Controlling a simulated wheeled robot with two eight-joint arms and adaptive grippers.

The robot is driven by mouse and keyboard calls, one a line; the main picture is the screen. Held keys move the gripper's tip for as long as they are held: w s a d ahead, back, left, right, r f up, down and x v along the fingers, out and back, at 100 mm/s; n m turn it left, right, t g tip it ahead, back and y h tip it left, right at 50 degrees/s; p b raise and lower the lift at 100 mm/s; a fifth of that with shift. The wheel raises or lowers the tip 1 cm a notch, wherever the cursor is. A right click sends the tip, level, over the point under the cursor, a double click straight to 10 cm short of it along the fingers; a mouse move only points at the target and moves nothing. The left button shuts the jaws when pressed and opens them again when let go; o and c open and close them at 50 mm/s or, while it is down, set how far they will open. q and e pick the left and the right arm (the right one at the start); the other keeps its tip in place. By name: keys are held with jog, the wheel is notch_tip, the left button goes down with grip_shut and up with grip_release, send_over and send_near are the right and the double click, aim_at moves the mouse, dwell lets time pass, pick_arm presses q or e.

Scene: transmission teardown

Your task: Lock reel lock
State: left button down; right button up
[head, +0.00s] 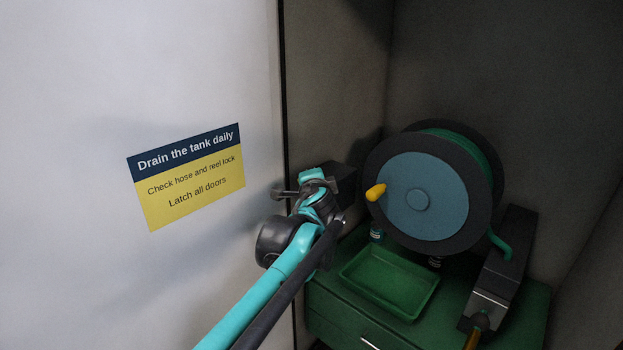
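A hose reel (425,195) with a blue-grey face, dark rim and green hose stands upright in the cabinet. A yellow knob (375,192) sticks out from the left of its face. I cannot tell for sure which part is the reel lock. A dark box (508,250) right of the reel has a metal lower end and a yellow-orange handle (471,340) below it. My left arm's teal and black wrist reaches up to the cabinet's left side. My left gripper (318,178) is left of the reel and apart from it; its fingers are largely hidden. My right gripper is out of view.
A green tray (390,280) lies below the reel on a green cabinet (335,322) with a drawer handle. A white panel (80,180) with a blue and yellow sign (190,177) fills the left. A dark block (341,180) is just behind my wrist. Grey walls enclose the recess.

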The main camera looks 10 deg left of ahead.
pick_arm(q)
jog(key=w+r+b+v, duration=0.1)
jog(key=r+b+v, duration=0.1)
jog(key=v, duration=0.9)
jog(key=s+a+f+n+g+b, duration=0.15)
jog(key=s+a+f+b, duration=0.25)
jog(key=f+b, duration=0.5)
jog(key=s+a+f+n+g+b, duration=0.1)
jog(key=s+a+f+n+b, duration=0.25)
jog(key=f, duration=1.05)
jog(key=s+a+f+n+g+b, duration=0.25)
jog(key=s+f+b, duration=0.35)
jog(key=f, duration=0.5)
jog(key=s+f+n+g+b, duration=0.1)
jog(key=s+f+b, duration=0.3)
jog(key=f, duration=0.7)
jog(key=s+f+n+g+h+b, duration=0.1)
jog(key=s+f+b, duration=0.4)
jog(key=f, duration=0.6)
jog(key=s+f+n+g+h+b, duration=0.1)
jog(key=s+f+n+b, duration=0.2)
jog(key=f+b, duration=0.5)
notch_tip(320, 180, down, 4)
jog(key=shift+s+r+n+b, duration=0.15)
jog(key=shift+s+n+b, duration=0.2)
jog(key=shift+s, duration=0.35)
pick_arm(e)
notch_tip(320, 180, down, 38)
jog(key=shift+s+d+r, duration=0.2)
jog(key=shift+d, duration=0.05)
